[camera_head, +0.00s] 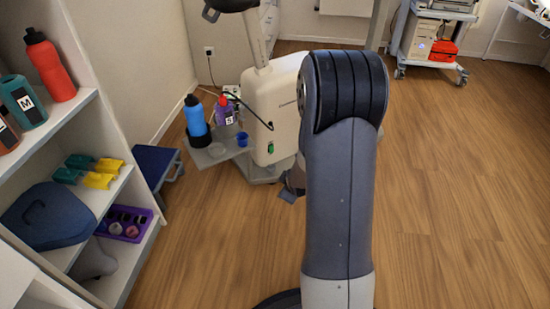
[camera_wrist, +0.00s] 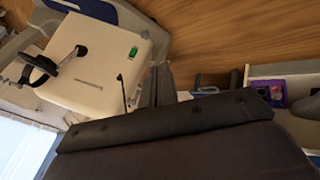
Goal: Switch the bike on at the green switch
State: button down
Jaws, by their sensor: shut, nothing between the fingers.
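The bike's cream-white body (camera_head: 272,100) stands on the floor left of my arm in the head view. A small green switch (camera_head: 270,148) sits low on its front face. In the wrist view the bike body (camera_wrist: 100,80) fills the upper left, and the green switch (camera_wrist: 133,52) shows near its upper right edge. My gripper (camera_head: 291,189) is partly hidden behind my arm, low and to the right of the switch, apart from it. In the wrist view my gripper (camera_wrist: 163,87) is shut and empty, pointing up beside the bike body.
A tray (camera_head: 223,152) on the bike's left holds a blue bottle (camera_head: 195,116), a purple bottle (camera_head: 225,112) and a small blue cup (camera_head: 242,139). A blue step stool (camera_head: 157,165) and a shelf (camera_head: 60,135) stand left. A cart (camera_head: 431,50) stands far right; the right floor is clear.

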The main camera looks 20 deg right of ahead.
jog(key=w+d+f+n+t+y+b, duration=0.1)
jog(key=w+f+n+t+y+b, duration=0.1)
jog(key=f+n, duration=0.5)
jog(key=w+d+f+n+t+y+b, duration=0.1)
jog(key=w+d+f+n+t+y, duration=0.2)
jog(key=f, duration=0.8)
jog(key=s+a+f+n+y+b, duration=0.2)
jog(key=s+a+f+n+y, duration=0.5)
jog(key=f, duration=0.4)
jog(key=s+a+n, duration=0.1)
jog(key=s, duration=0.1)
jog(key=shift+s+t, duration=0.3)
jog(key=shift+s, duration=0.05)
jog(key=shift+w+d+f, duration=0.1)
